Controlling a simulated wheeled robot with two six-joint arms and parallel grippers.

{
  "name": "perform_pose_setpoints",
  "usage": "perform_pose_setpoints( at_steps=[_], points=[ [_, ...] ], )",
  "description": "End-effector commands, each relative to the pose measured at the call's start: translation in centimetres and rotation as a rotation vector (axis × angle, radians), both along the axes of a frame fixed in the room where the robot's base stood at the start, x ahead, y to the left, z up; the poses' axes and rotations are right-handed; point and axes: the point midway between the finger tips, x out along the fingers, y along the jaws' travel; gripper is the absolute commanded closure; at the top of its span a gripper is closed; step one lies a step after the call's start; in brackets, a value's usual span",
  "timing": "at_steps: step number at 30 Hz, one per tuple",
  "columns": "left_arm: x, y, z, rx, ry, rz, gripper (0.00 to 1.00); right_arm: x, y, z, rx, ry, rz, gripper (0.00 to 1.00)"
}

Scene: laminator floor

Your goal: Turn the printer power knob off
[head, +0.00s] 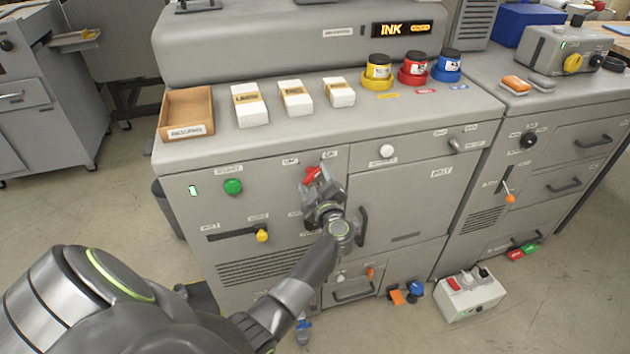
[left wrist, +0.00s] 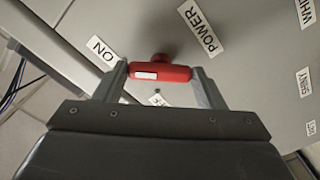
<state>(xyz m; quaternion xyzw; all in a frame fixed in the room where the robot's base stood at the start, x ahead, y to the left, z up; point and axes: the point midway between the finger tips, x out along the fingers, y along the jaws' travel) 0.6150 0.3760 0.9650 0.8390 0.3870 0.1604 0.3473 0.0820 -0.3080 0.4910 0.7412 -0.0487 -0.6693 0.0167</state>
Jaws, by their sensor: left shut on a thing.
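The red printer power knob (head: 311,174) is on the front panel of the grey printer (head: 425,215), partly covered by my left gripper (head: 318,184) in the head view. In the left wrist view the knob's red bar (left wrist: 174,73) lies across between my two fingers, which are shut on its ends. A white mark (left wrist: 147,75) is on the bar's left half, the end nearer the ON label (left wrist: 102,48). A POWER label (left wrist: 201,30) is above right of the knob. Another small label (left wrist: 157,100) is partly hidden between the fingers. My right gripper is not in view.
A green button (head: 233,186) and a yellow-handled slider (head: 262,235) are left of the knob. A door handle (head: 362,227) stands out close to its right. White blocks and ink jars (head: 378,72) are on the printer top. A switch box (head: 469,294) is on the floor.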

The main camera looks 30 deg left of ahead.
Motion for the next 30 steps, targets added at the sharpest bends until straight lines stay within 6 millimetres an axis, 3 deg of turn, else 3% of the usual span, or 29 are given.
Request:
perform_pose_setpoints(
  at_steps=[14,30],
  points=[
    [0.02,-0.01,-0.02,-0.073,-0.085,-0.001,0.59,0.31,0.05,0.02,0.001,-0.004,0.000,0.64],
    [0.02,-0.01,-0.16,-0.387,-0.452,-0.002,0.59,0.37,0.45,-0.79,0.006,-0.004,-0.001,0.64]
  ],
)
